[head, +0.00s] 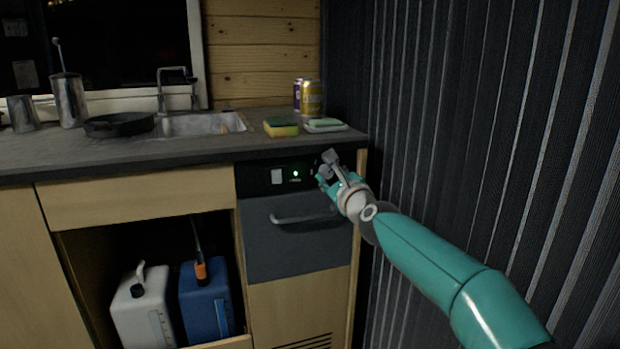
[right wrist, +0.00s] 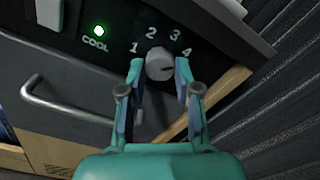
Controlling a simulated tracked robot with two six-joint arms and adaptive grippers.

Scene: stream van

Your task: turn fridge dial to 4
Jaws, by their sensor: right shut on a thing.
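The fridge (head: 296,238) is a dark-fronted drawer unit under the counter, with a black control strip across its top. In the right wrist view the round grey dial (right wrist: 159,62) sits on that strip, with the numbers 1, 2, 3 and 4 around its upper side. A faint pale mark on the dial appears to point right, towards the 4. My right gripper (right wrist: 159,75) is shut on the dial, one finger on each side. In the head view my right gripper (head: 326,172) is at the strip's right end and hides the dial. My left gripper is not in view.
A green light marked COOL (right wrist: 98,30) glows left of the dial. The fridge handle (head: 303,216) sticks out below. A sponge (head: 281,127), a soap dish (head: 325,126) and cans (head: 312,98) stand on the counter above. A ribbed dark wall (head: 480,130) is close on the right.

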